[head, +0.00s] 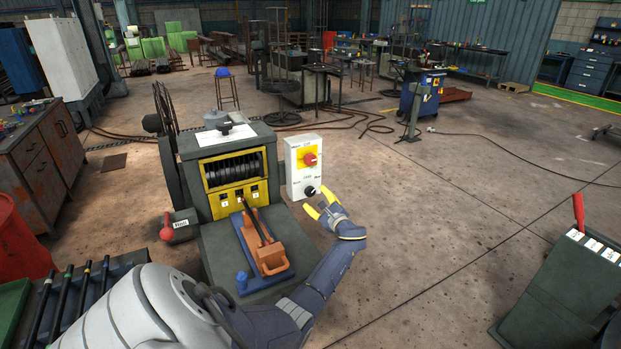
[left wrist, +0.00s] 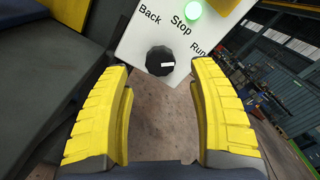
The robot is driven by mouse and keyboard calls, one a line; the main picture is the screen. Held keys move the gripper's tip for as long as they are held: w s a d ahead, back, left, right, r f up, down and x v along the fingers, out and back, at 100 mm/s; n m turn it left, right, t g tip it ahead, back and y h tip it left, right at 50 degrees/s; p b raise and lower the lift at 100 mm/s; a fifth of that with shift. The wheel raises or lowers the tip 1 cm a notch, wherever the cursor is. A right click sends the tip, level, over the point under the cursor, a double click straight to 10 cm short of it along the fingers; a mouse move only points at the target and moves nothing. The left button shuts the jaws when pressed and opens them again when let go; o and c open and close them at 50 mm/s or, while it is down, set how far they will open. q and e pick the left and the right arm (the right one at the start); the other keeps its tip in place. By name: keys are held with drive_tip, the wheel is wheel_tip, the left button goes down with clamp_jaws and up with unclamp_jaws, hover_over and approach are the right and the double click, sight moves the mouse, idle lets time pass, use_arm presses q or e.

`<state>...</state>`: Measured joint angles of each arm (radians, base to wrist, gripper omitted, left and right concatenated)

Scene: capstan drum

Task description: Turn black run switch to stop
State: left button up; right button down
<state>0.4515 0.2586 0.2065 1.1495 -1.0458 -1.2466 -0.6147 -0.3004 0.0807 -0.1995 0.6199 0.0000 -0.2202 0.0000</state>
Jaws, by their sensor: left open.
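The black run switch (head: 310,191) is a round knob low on a white control box (head: 292,178). In the left wrist view the knob (left wrist: 157,57) sits below the printed words Back, Stop and Run. Its white mark lies to the right of its centre, roughly toward Run. A green light (left wrist: 193,10) glows above Stop. My left gripper (head: 319,202) is open and empty, its yellow fingers pointing at the knob from the front. In the wrist view the knob lies between the fingertips, beyond them, with visible gaps on both sides. My right gripper is not in view.
A red knob on a yellow plate (head: 300,153) is higher on the box. The capstan drum (head: 233,170) in its green-grey machine stands just left, with an orange pedal-like part (head: 272,258) in front. The floor right of the box is clear.

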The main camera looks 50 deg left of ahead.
sight(311, 193)
use_arm(q)
drive_tip(key=shift+x, duration=2.7)
drive_tip(key=shift+c, duration=0.2)
drive_tip(key=c, duration=1.3)
